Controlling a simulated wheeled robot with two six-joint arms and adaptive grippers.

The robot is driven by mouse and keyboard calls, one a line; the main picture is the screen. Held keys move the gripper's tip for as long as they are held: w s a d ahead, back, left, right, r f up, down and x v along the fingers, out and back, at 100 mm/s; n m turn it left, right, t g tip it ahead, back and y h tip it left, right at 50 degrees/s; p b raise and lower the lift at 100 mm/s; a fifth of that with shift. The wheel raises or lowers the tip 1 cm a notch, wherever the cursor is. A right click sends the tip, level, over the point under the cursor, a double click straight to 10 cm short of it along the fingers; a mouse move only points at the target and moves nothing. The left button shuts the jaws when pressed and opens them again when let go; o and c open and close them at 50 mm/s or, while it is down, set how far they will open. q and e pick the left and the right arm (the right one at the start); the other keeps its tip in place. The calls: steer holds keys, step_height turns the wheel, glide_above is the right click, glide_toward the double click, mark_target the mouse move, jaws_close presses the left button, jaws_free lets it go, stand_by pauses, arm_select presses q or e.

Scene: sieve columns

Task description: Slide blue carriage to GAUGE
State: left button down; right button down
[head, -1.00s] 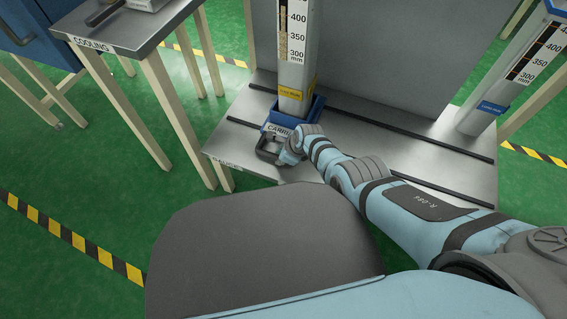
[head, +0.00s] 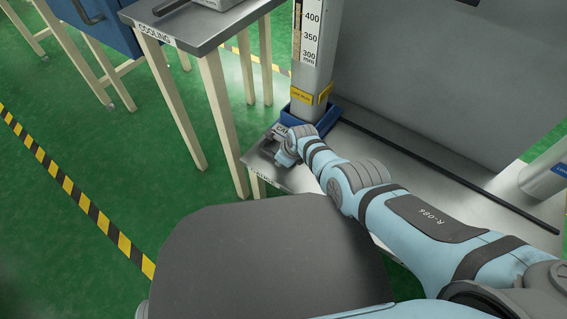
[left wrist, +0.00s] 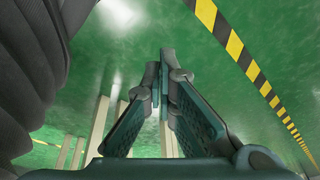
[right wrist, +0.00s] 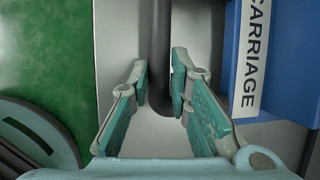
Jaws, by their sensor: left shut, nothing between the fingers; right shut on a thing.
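The blue carriage (head: 326,120) carries a tall grey column (head: 314,75) with a millimetre scale, standing upright near the left end of the metal bench. It also shows in the right wrist view (right wrist: 285,85), where its white label reads CARRIAGE. My right gripper (head: 278,152) is at its front; in the right wrist view the fingers (right wrist: 162,85) are shut on the dark handle bar (right wrist: 160,35). My left gripper (left wrist: 164,65) is shut and empty over the green floor, outside the head view.
A dark rail (head: 430,165) runs along the bench (head: 400,155) before a grey back panel (head: 440,70). A second column (head: 550,172) stands at the right. The COOLING table (head: 205,40) is close at the left. Yellow-black tape (head: 75,190) crosses open floor.

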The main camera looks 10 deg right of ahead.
steer(key=shift+w+a+r, duration=0.1)
steer(key=shift+w+r, duration=0.1)
steer(key=shift+w, duration=0.05)
steer(key=c, duration=1.5)
jaws_free()
steer(key=shift+a+f, duration=0.1)
steer(key=shift+f, duration=0.05)
steer(key=shift+r, duration=0.35)
step_height(320, 180, up, 9)
steer(key=shift+r, duration=0.15)
